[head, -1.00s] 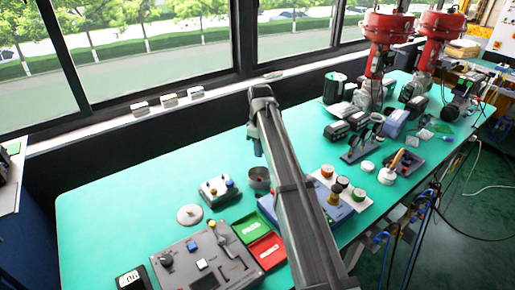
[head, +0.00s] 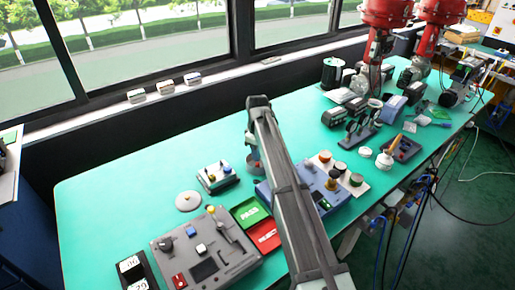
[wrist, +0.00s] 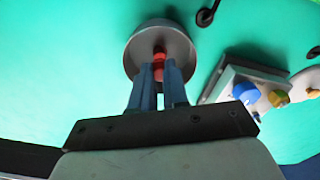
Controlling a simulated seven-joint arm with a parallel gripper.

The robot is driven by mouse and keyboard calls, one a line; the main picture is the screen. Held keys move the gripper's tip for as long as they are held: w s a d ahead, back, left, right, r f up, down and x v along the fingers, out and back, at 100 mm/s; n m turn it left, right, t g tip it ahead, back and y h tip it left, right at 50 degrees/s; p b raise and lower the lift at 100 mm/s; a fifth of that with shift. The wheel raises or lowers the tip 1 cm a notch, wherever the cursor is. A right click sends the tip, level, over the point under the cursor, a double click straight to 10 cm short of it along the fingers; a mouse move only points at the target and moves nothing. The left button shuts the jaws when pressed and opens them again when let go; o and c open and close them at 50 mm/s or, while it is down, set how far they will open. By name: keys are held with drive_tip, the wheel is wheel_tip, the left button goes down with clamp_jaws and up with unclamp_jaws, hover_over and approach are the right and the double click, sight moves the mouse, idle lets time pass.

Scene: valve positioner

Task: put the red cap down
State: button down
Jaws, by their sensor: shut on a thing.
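The red cap (wrist: 158,70) is pinched between the fingertips of my gripper (wrist: 158,80) in the wrist view. It is small and mostly covered by the blue-grey fingers. A round grey dish (wrist: 178,36) is right behind the fingertips in that view, with the cap seen against its inside. I cannot tell whether the cap touches the dish's bottom. In the head view my gripper (head: 254,150) points down at the dish (head: 255,168), which my arm partly hides.
A grey box with blue and yellow knobs (head: 217,178) stands left of the dish. A white disc (head: 188,201), a grey panel (head: 230,262), a green PASS tray (head: 248,212) and a red tray (head: 265,238) are nearer. A blue device (head: 325,203) is right of my arm.

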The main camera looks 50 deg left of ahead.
drive_tip(key=shift+f, duration=0.4)
drive_tip(key=c, duration=1.1)
unclamp_jaws()
drive_tip(key=shift+o, duration=0.2)
drive_tip(key=shift+r, duration=0.1)
drive_tip(key=shift+r, duration=3.4)
